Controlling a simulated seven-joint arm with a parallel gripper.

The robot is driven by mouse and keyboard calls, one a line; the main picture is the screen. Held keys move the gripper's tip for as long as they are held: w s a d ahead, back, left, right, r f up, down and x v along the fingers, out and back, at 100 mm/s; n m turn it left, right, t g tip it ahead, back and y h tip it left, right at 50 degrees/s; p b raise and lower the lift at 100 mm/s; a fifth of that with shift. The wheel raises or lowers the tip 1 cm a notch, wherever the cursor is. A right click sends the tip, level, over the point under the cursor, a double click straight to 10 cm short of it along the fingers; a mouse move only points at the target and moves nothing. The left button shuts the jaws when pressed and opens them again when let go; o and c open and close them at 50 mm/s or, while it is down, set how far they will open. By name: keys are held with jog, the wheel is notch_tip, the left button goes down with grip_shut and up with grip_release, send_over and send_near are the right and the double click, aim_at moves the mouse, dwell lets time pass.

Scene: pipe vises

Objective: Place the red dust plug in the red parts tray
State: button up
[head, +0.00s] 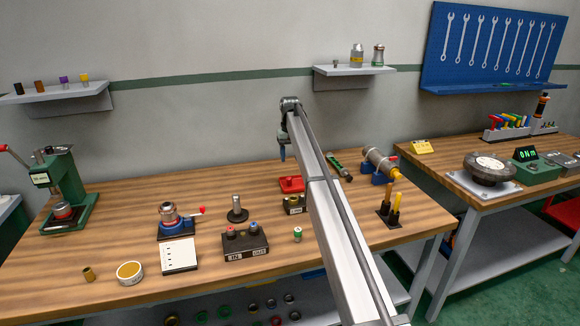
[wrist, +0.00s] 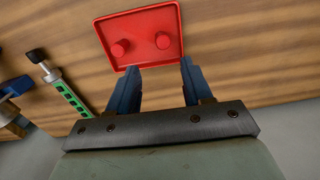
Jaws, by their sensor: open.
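The red parts tray (wrist: 138,20) lies on the wooden bench in the wrist view, just beyond my fingertips. In the head view my gripper (head: 282,152) hangs above the bench near the tray. A port block (head: 245,245) marked IN and OUT carries a red cap (head: 231,232) and a blue cap (head: 254,227).
A dark block (head: 294,207) stands just in front of the tray. A green tool (wrist: 72,98) lies left of my gripper in the wrist view. A pipe vise (head: 380,165) and screwdrivers (head: 390,210) stand to the right. The bench's left middle is mostly clear.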

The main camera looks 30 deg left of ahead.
jog(key=shift+r, duration=1.35)
